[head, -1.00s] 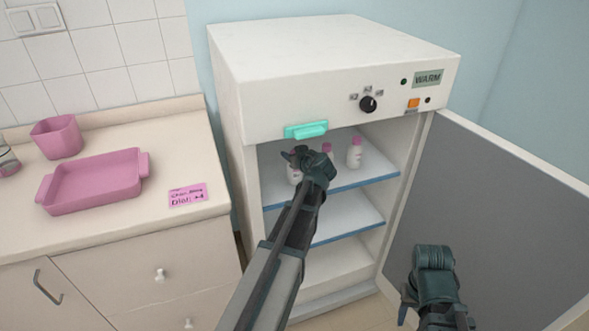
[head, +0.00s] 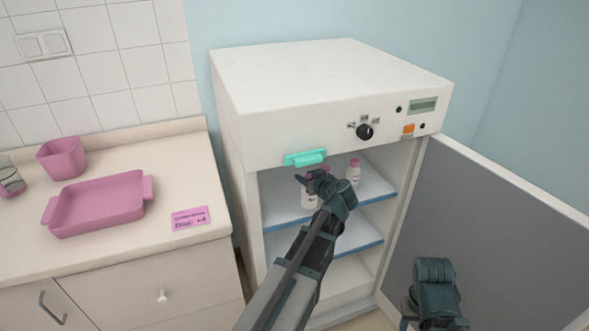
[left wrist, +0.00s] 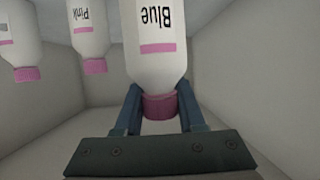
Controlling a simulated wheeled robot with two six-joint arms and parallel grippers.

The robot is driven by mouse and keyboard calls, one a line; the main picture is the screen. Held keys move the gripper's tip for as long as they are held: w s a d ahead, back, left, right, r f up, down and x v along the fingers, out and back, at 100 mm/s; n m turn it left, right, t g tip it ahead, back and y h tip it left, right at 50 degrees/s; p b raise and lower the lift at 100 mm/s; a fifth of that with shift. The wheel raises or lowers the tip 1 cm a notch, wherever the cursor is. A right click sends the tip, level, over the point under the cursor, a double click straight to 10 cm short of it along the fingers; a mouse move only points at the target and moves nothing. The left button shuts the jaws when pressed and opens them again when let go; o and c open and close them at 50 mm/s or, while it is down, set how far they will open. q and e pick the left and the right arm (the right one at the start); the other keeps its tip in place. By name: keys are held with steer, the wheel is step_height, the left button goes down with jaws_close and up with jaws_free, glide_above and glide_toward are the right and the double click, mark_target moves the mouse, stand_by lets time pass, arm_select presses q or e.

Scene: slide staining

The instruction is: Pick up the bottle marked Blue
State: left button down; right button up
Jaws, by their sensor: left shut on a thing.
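The bottle marked Blue (left wrist: 157,45) is white with a pink band and a pink cap. It appears upside down in the left wrist view, between the fingers of my left gripper (left wrist: 158,112), which is shut on it near the cap. In the head view my left gripper (head: 313,183) reaches into the open cabinet, with the white body of a bottle (head: 309,200) showing beneath it. I cannot tell whether the held bottle touches the shelf. My right gripper is low at the right in the head view, its fingers mostly hidden.
A bottle marked Pink (left wrist: 88,30) and another bottle (left wrist: 20,40) stand beside the held one. The cabinet's upper shelf (head: 283,212) has side walls close by. The open door (head: 480,220) is at right. A pink tray (head: 98,205) and pink note (head: 191,218) lie on the left counter.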

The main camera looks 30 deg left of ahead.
arm_select(q)
steer(key=s+d, duration=0.3)
steer(key=d, duration=0.4)
steer(key=shift+d+r+p, duration=0.3)
steer(key=shift+d+r, duration=0.05)
steer(key=shift+r, duration=0.05)
